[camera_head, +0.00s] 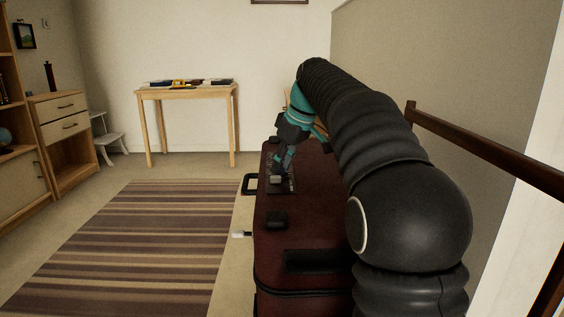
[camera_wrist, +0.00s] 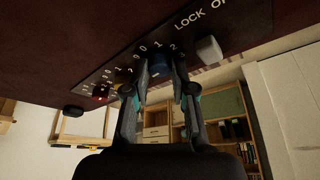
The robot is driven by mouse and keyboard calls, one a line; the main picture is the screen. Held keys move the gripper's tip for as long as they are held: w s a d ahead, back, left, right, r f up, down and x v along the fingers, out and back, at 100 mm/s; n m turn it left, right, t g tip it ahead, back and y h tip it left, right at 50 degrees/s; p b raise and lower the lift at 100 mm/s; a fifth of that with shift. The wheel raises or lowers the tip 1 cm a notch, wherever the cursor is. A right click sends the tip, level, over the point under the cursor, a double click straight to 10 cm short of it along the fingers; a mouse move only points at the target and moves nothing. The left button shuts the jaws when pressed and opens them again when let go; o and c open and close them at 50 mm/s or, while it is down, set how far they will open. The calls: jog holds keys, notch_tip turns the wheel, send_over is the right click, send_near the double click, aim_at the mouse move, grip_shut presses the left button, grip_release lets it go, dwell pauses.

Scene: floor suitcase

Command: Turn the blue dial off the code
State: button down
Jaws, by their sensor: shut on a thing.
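The blue dial (camera_wrist: 158,68) sits on a dark code panel (camera_wrist: 118,72) with white digits, on the suitcase. My gripper (camera_wrist: 160,78) is shut on the dial, with one finger on each side of it. The fingers cover part of the dial, so its exact setting is not clear. In the head view, my gripper (camera_head: 279,164) is at the panel on top of the dark red suitcase (camera_head: 305,215). The dial cannot be made out there.
On the panel, a light grey knob (camera_wrist: 208,49) is beside the word LOCK, and a dark dial with a red spot (camera_wrist: 101,96) is farther left. A striped rug (camera_head: 135,240) lies left of the suitcase. A wooden table (camera_head: 187,94) stands behind. A dark rail (camera_head: 490,150) is at right.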

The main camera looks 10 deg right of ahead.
jog(key=m, duration=0.2)
jog(key=m+h+p, duration=0.1)
jog(key=shift+s+a+r+m+t, duration=0.1)
jog(key=shift+a+r+m+t, duration=0.05)
jog(key=shift+m+t, duration=0.25)
jog(key=m+h+p, duration=0.1)
jog(key=m+p, duration=0.1)
jog(key=m, duration=0.1)
jog(key=shift+a+h, duration=0.15)
jog(key=shift+h, duration=0.15)
jog(key=shift+a+m+h+p, duration=0.1)
jog(key=shift+m+h+p, duration=0.5)
jog(key=shift+m, duration=0.75)
jog(key=shift+m+h+p, duration=0.4)
jog(key=shift+m+p, duration=0.4)
jog(key=shift+m, duration=0.55)
jog(key=shift+f, duration=0.2)
jog(key=c, duration=1.2)
grip_release()
jog(key=shift+a, duration=0.1)
jog(key=v, duration=1.2)
jog(key=shift+s+a, duration=0.1)
